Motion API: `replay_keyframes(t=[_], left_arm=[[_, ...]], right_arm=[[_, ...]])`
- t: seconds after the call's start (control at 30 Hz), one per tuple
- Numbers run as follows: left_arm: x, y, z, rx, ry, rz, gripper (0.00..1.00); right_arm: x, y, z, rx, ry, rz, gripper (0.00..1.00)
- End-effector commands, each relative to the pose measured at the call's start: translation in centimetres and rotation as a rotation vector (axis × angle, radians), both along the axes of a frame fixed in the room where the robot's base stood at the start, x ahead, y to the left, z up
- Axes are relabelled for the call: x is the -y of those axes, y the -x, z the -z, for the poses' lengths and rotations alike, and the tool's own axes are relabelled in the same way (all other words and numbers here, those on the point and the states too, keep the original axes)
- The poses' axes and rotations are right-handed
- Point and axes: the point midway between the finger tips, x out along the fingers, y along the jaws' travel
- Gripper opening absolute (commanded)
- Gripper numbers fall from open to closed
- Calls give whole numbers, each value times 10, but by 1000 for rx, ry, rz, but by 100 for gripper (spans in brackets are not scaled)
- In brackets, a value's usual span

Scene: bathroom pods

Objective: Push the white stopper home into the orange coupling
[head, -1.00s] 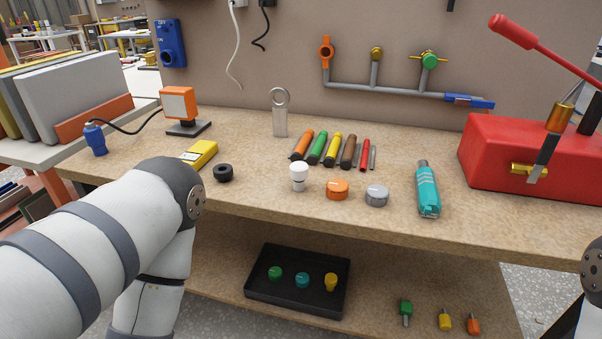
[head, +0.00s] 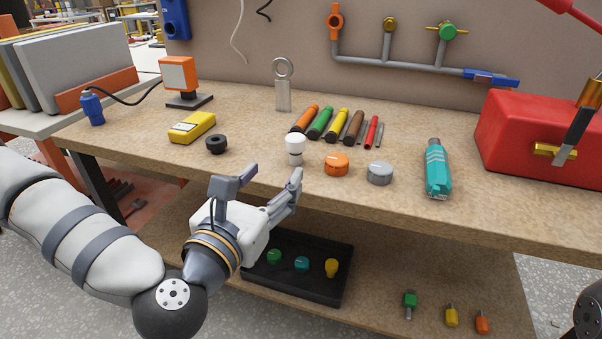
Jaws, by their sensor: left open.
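The white stopper (head: 294,151) stands upright on the workbench near its front edge, with a wider top than its lower part. A short round orange piece (head: 336,165) sits just right of it, apart from it. I cannot tell which of these two is the coupling. My left gripper (head: 262,184) is open and empty at the bench's front edge, in front of and left of the stopper, not touching it. My right gripper is out of view.
Coloured cylinders (head: 337,124) lie behind. A black tray (head: 315,286) is on the lower shelf.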

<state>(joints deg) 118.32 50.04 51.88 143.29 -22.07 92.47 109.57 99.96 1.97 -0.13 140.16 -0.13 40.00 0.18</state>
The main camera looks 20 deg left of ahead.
Motion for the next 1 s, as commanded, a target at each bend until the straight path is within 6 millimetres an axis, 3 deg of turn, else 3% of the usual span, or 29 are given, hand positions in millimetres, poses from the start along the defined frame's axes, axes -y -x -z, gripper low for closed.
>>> replay_keyframes(t=[0.2,0.3,0.47,0.7,1.0], left_arm=[[-8,-31,-1,27,64,-32,54],[-6,-53,-13,34,58,-32,54],[-4,-73,-12,32,58,-29,54],[1,-116,-10,32,56,-28,54],[1,-123,-8,29,57,-27,52]], right_arm=[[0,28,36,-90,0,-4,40],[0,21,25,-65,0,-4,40],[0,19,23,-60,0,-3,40],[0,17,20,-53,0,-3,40],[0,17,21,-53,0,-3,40]])
